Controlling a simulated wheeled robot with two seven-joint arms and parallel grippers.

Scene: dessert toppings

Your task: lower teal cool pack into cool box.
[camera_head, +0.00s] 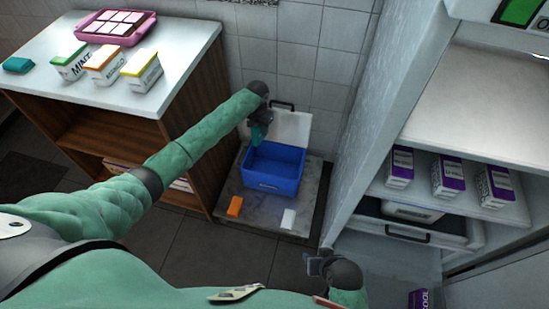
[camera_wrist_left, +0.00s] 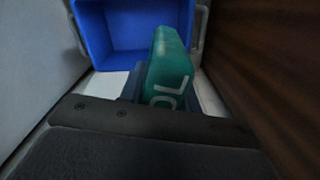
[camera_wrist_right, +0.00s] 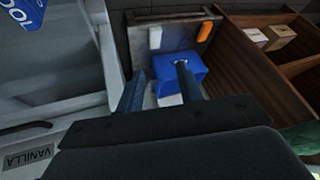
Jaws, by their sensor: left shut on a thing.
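My left gripper (camera_head: 260,122) is shut on the teal cool pack (camera_head: 257,136), which hangs down above the back left part of the open blue cool box (camera_head: 272,183). In the left wrist view the teal cool pack (camera_wrist_left: 168,68), with white lettering, stands between the fingers, and the cool box (camera_wrist_left: 118,32) lies open beyond it. The box's pale lid (camera_head: 291,126) is tipped up at the back. My right gripper (camera_head: 318,262) is at the lower right, well away from the box. In the right wrist view its fingers (camera_wrist_right: 160,72) are apart with nothing between them.
An orange block (camera_head: 234,206) and a white block (camera_head: 288,218) lie on the slab in front of the box. A wooden shelf unit (camera_head: 190,150) stands close on the left, with cartons and a pink tray (camera_head: 115,26) on top. A fridge with purple-white cartons (camera_head: 445,178) stands right.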

